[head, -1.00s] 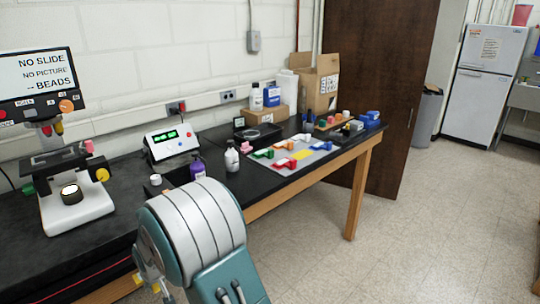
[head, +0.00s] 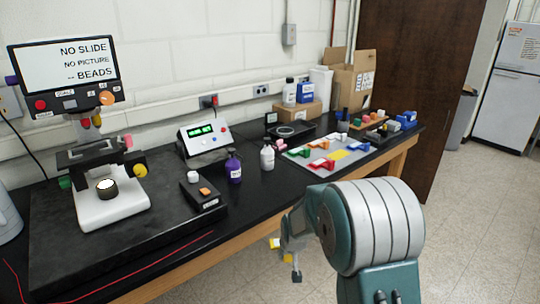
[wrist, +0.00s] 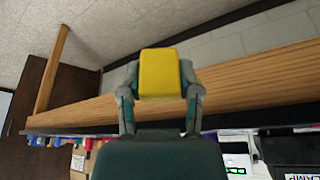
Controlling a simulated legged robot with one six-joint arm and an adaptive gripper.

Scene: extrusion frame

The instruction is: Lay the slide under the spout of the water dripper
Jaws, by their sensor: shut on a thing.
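My gripper (wrist: 160,90) is shut on a yellow block (wrist: 160,68), held between its two fingers in the wrist view. The block may be the slide's grip; no glass can be made out. In the head view my gripper (head: 287,258) hangs in front of the bench's wooden edge, apart from the bench, with a bit of yellow at it. No spout can be made out for sure. A black box with an orange button and a white round part (head: 203,196) stands near the bench front, and a box with a green display (head: 205,137) stands behind it; I cannot tell which is the water dripper.
A microscope with a screen (head: 105,190) stands at the left. A purple bottle (head: 233,168) and a white bottle (head: 267,157) stand mid-bench. A grey mat (head: 345,163) with coloured pieces lies farther right. Cardboard boxes (head: 352,82) stand at the back.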

